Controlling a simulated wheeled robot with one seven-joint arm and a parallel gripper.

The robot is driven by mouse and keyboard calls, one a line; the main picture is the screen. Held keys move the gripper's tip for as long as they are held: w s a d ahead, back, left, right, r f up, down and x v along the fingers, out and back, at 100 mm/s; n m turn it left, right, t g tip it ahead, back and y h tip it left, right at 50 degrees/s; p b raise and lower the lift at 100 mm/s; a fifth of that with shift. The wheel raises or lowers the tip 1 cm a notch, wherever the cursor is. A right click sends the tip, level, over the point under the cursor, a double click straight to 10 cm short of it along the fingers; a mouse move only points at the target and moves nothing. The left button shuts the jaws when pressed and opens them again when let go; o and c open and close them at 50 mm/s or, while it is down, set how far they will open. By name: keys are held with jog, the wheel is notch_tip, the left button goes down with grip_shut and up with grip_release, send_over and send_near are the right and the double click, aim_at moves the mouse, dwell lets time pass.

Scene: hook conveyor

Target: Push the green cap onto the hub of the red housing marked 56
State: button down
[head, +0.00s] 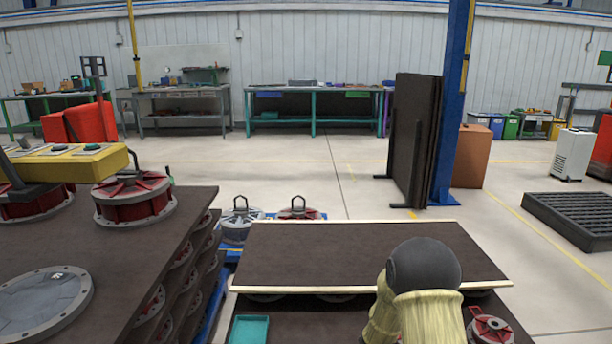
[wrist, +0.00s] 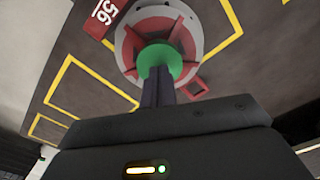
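The green cap (wrist: 161,58) is a round disc at the tips of my gripper (wrist: 157,72) in the wrist view. The two dark fingers are close together over its near side, and the gripper looks shut on it. Behind the cap is the red housing (wrist: 128,45), with a grey round rim and red ribs. A red tag marked 56 (wrist: 107,16) lies beside its rim. The cap covers the hub, so I cannot tell whether they touch. In the head view my arm hides the gripper and cap.
Yellow outlines (wrist: 70,78) mark the dark surface around the housing. In the head view, a dark board with pale edges (head: 330,250) lies ahead, a teal tray (head: 249,330) in front of it. Another red housing (head: 135,198) stands on the left table. Open floor lies beyond.

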jog(key=shift+f, duration=0.45)
jog(key=shift+r, duration=0.1)
notch_tip(320, 180, up, 7)
jog(key=p, duration=0.6)
dwell(0.4)
jog(key=s+r+n+t, duration=0.1)
jog(key=s+r+n, duration=0.2)
jog(key=s+r, duration=0.55)
jog(key=s+r+n+t, duration=0.25)
jog(key=s+r, duration=0.35)
jog(key=r, duration=0.6)
notch_tip(320, 180, up, 31)
jog(key=p, duration=3.2)
jog(key=shift+g, duration=0.45)
